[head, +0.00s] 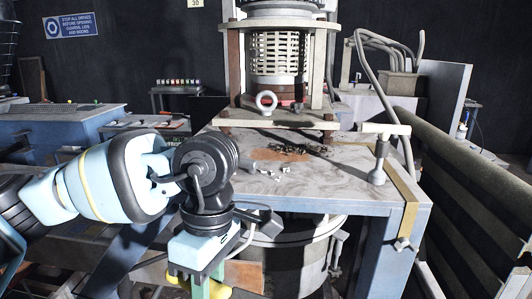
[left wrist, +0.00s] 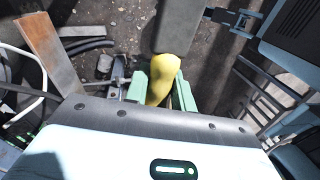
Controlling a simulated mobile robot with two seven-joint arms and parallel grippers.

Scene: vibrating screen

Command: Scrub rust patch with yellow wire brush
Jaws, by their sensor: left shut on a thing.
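My left gripper (head: 203,287) hangs low in front of the table, at the bottom of the head view, with its green fingers pointing down. It is shut on the yellow wire brush (head: 215,292), of which only a little yellow shows there. In the left wrist view the yellow handle (left wrist: 164,76) sits between the green fingers (left wrist: 160,92); I cannot make out the bristles. An orange-brown rust patch (head: 268,155) lies on the grey tabletop, beside dark crumbs, above and right of my left gripper and apart from it. My right gripper is not in view.
The worn table (head: 330,182) carries a caged machine (head: 277,55) at the back, with a ring bolt (head: 266,101) in front. A T-handled clamp (head: 379,160) stands at the right edge. Small pale bits lie near the front left. A large drum (head: 295,255) is below the table.

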